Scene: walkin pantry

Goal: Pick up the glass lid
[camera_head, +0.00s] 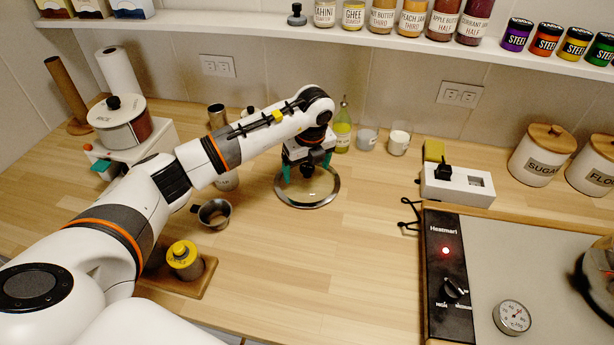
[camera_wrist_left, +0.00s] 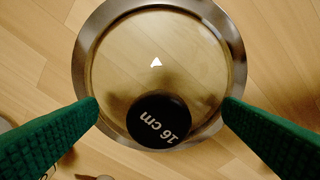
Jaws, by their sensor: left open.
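The glass lid (camera_head: 308,200) is a clear round disc with a metal rim, and it appears to lie flat on the wooden counter. In the left wrist view the lid (camera_wrist_left: 155,45) fills the upper middle, with a black knob (camera_wrist_left: 158,121) marked "16 cm". My left gripper (camera_head: 307,172) is above the lid, pointing down, with its green fingers apart. In the left wrist view the fingertips of my left gripper (camera_wrist_left: 162,104) overlap the left and right rim, with the knob between them. I cannot tell whether they touch it. My right gripper is not in view.
A small metal pot (camera_head: 213,214) and a yellow-topped canister (camera_head: 184,261) stand left of the lid. A green bottle (camera_head: 342,128) and cups (camera_head: 399,140) stand behind it. A hotplate (camera_head: 450,275) is at right. The counter in front of the lid is clear.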

